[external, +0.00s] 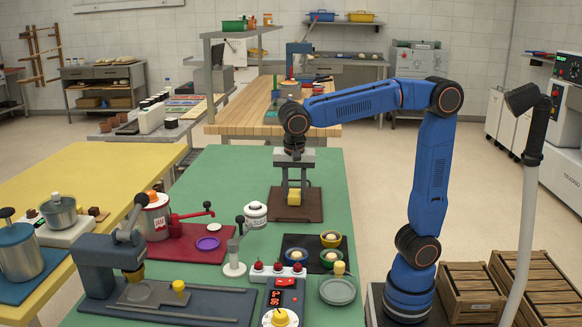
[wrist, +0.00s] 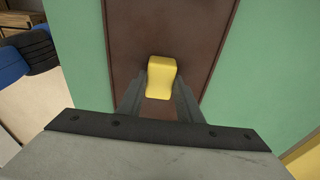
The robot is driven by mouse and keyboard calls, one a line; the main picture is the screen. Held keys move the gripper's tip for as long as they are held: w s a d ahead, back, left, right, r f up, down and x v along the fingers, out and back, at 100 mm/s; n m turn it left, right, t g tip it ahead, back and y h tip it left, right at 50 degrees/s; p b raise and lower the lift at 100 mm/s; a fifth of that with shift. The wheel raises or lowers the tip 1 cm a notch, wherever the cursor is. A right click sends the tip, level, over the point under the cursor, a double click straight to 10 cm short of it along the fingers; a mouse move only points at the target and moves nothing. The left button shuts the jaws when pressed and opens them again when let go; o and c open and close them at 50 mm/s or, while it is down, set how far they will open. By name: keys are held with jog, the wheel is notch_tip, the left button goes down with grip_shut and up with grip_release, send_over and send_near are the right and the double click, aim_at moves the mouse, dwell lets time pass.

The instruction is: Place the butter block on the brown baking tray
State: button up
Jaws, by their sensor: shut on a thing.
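The yellow butter block (external: 294,197) is between the fingers of my gripper (external: 294,190), which is shut on it. The wrist view also shows the butter block (wrist: 161,77) at the fingertips of my gripper (wrist: 160,95). The brown baking tray (external: 312,213) lies flat on the green table. In the wrist view the brown baking tray (wrist: 128,30) fills the area below and behind the block. The block is over the tray; I cannot tell whether it touches the tray surface.
On the green table (external: 230,175) nearer the camera stand a white lidded jar (external: 255,212), a red mat (external: 180,248) with a jam pot, a dark mat with bowls (external: 331,240) and a grey plate (external: 337,291). The table beyond the tray is mostly clear.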

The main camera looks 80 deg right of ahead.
aim_at(295, 195)
jog(key=o, duration=1.1)
jog(key=shift+c, duration=0.2)
notch_tip(295, 195, up, 12)
jog(key=a, duration=0.1)
jog(key=shift+a, duration=0.4)
